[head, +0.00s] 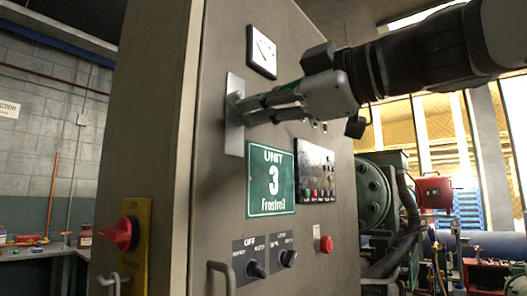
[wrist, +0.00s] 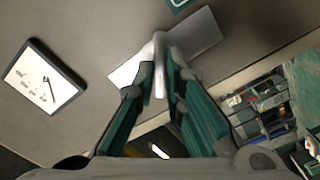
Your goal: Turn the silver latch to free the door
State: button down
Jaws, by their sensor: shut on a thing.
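The silver latch has a flat pale backplate (head: 234,138) on the grey cabinet door (head: 222,215), near its left edge. In the wrist view its rounded silver handle (wrist: 160,50) stands up between my fingers, with the backplate (wrist: 198,34) behind it. My gripper (head: 246,108) reaches in from the right and is shut on the handle; the wrist view shows the green-sided fingers (wrist: 160,84) on either side of it. In the head view the fingers hide most of the handle. The door looks shut against its frame.
A dial gauge (head: 262,52) is above the latch, and a green Unit 3 sign (head: 271,180) below. A red rotary switch (head: 121,233) on a yellow plate is on the cabinet's left side. Knobs and a red button (head: 326,244) sit lower on the front.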

jog(key=shift+f+n+b, duration=0.15)
jog(key=shift+n+b, duration=1.25)
jog(key=shift+b, duration=1)
jog(key=shift+n+b, duration=1.6)
jog(key=shift+b, duration=0.9)
jog(key=c, duration=1.8)
grip_release()
jog(key=shift+o, duration=0.2)
jog(key=b+v, duration=0.2)
jog(key=v, duration=0.7)
jog(key=shift+b, duration=0.4)
